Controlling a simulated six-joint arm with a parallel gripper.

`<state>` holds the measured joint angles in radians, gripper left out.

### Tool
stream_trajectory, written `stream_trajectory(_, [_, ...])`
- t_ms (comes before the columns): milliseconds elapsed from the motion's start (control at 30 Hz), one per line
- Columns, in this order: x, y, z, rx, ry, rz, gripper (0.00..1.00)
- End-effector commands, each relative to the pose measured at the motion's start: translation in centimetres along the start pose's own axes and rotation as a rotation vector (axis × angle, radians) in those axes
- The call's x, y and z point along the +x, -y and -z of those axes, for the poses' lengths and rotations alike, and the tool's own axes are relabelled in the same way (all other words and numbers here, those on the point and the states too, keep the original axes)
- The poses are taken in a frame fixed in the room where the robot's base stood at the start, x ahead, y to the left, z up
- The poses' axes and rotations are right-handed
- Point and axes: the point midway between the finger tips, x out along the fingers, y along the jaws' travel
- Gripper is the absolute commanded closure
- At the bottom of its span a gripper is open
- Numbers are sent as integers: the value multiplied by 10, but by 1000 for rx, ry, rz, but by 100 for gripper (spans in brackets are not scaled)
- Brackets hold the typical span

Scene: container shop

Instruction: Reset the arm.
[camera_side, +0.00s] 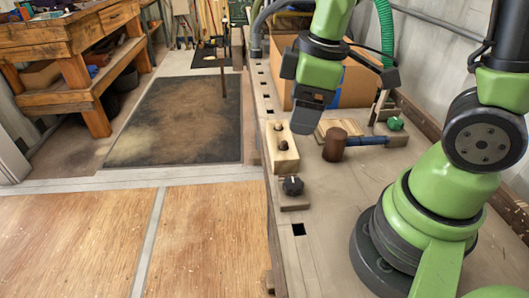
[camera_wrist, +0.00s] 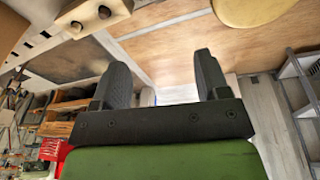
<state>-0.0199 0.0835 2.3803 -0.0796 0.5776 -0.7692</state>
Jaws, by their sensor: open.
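My gripper (camera_side: 306,128) hangs above the workbench (camera_side: 325,230) in the side view, its fingers toward the bench top and nothing visible between them. In the wrist view my gripper (camera_wrist: 161,70) shows two dark fingers standing wide apart with an empty gap. Below it in the side view lie a pale wooden block (camera_side: 290,161) with dark round parts and a mallet (camera_side: 334,147) with a brown head and blue handle. The gripper appears clear of both.
A black knob (camera_side: 292,186) sits at the block's near end. A cardboard box (camera_side: 355,86) stands behind the gripper, with a green-knobbed tool (camera_side: 395,124) to the right. The near bench top is clear. A wooden shelf bench (camera_side: 85,60) stands across the floor.

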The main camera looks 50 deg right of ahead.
Motion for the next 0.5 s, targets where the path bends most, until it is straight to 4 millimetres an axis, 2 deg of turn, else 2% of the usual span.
stream_trajectory(33, [-20, 2, 0, 104, -61, -22, 31])
stream_trajectory(200, [-72, 18, -10, 462, -236, -25, 31])
stream_trajectory(333, [-100, 32, -21, 689, -356, 12, 31])
stream_trajectory(500, [-119, 45, -32, 871, -453, 68, 31])
